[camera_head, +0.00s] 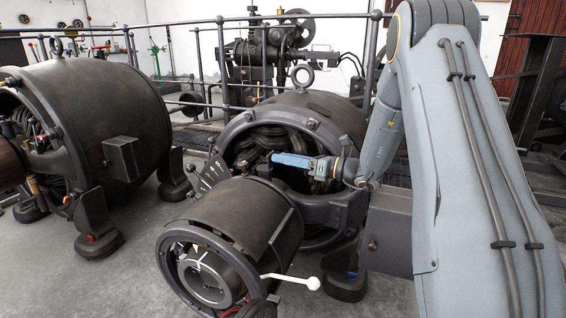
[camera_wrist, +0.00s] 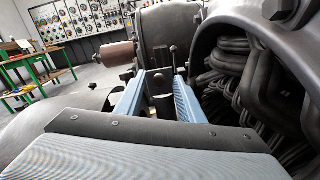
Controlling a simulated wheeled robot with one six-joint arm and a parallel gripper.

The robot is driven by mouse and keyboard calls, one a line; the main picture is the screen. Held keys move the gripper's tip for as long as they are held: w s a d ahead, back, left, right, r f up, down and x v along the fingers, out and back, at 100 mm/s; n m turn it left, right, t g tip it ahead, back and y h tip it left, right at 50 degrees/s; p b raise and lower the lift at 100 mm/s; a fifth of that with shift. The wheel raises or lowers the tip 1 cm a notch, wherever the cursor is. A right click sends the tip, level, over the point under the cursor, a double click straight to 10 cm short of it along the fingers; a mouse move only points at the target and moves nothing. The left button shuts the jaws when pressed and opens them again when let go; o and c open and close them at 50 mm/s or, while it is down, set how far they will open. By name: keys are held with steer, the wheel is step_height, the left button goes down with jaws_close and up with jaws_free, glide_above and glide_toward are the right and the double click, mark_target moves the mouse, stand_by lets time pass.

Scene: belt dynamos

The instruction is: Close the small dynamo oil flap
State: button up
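The small dynamo (camera_head: 262,222) is a dark cylinder with a ringed open end, low in the middle of the head view. My gripper (camera_head: 278,158) has blue fingers and hangs above and behind it, in front of the larger dynamo's open coil end. In the wrist view my gripper (camera_wrist: 160,76) has its two fingers spread apart. A dark part with a round boss and a thin upright rod (camera_wrist: 173,58) shows between and beyond the fingertips; I cannot tell if it touches them. I cannot make out the oil flap for certain in either view.
The larger dynamo (camera_head: 335,112) with exposed coils stands close by my gripper. Another big dynamo (camera_head: 100,110) stands at the left. A white-knobbed lever (camera_head: 290,281) sticks out at the small dynamo's front. Railings (camera_head: 215,105) run behind. Grey floor is free at front left.

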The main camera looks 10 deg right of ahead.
steer(key=shift+w+a, duration=0.35)
steer(key=shift+a, duration=0.05)
steer(key=shift+c, duration=0.3)
jaws_close()
steer(key=shift+r, duration=0.1)
